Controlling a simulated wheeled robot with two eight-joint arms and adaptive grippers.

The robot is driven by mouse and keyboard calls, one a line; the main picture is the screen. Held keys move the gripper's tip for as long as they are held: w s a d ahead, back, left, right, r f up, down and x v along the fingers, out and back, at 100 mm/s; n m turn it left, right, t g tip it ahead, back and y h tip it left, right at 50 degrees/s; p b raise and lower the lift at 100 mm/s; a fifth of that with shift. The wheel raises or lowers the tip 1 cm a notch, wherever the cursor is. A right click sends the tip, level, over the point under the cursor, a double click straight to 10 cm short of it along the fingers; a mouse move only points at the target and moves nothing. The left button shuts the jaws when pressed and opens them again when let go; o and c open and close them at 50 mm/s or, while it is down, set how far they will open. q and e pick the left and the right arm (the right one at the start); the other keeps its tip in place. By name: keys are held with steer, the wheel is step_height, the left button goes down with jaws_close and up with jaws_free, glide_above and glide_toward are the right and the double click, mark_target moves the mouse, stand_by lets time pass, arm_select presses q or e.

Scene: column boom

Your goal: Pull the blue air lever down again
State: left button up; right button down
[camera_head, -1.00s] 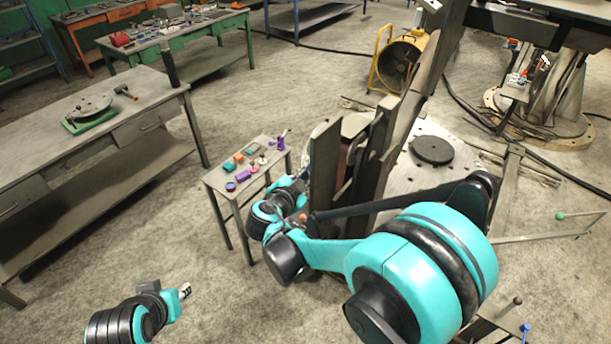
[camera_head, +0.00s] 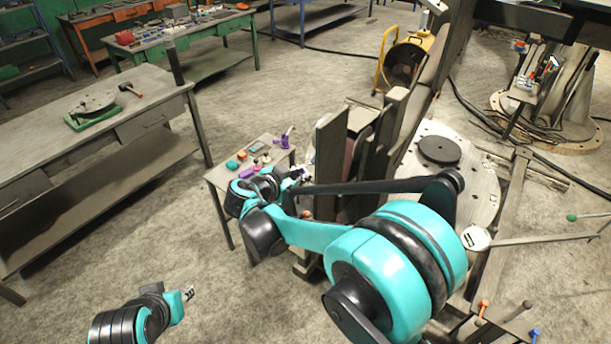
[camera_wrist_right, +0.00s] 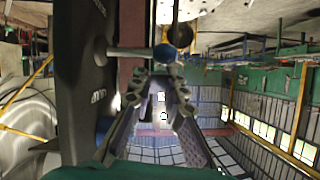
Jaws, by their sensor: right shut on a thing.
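The blue lever knob (camera_wrist_right: 165,53) sits on the end of a grey rod in the right wrist view. The rod comes out of a dark upright plate (camera_wrist_right: 82,80). My right gripper (camera_wrist_right: 163,75) is shut at the knob, its two fingertips right below it in the picture. In the head view my right gripper (camera_head: 299,174) is small and beside the dark column plates (camera_head: 332,150); the lever cannot be made out there. My left gripper (camera_head: 188,294) hangs over bare floor at the lower left, apart from everything; its fingers are too small to read.
A small side table (camera_head: 222,178) with coloured parts stands close behind my right forearm. A long workbench (camera_head: 150,90) is at the left. Levers with orange (camera_head: 484,303) and blue (camera_head: 535,333) tops stand at the lower right. The floor at lower left is free.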

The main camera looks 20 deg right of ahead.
steer(key=f+n+b, duration=0.1)
steer(key=f+n+g+h+b, duration=0.1)
steer(key=f+b, duration=0.1)
steer(key=b, duration=0.1)
steer(key=shift+w+a+f+n+g+h, duration=0.25)
steer(key=shift+w+f+n+g+h, duration=0.05)
steer(key=shift+n+g, duration=0.1)
steer(key=shift+a, duration=0.1)
stand_by(0.5)
steer(key=v, duration=1.2)
steer(key=shift+s, duration=0.1)
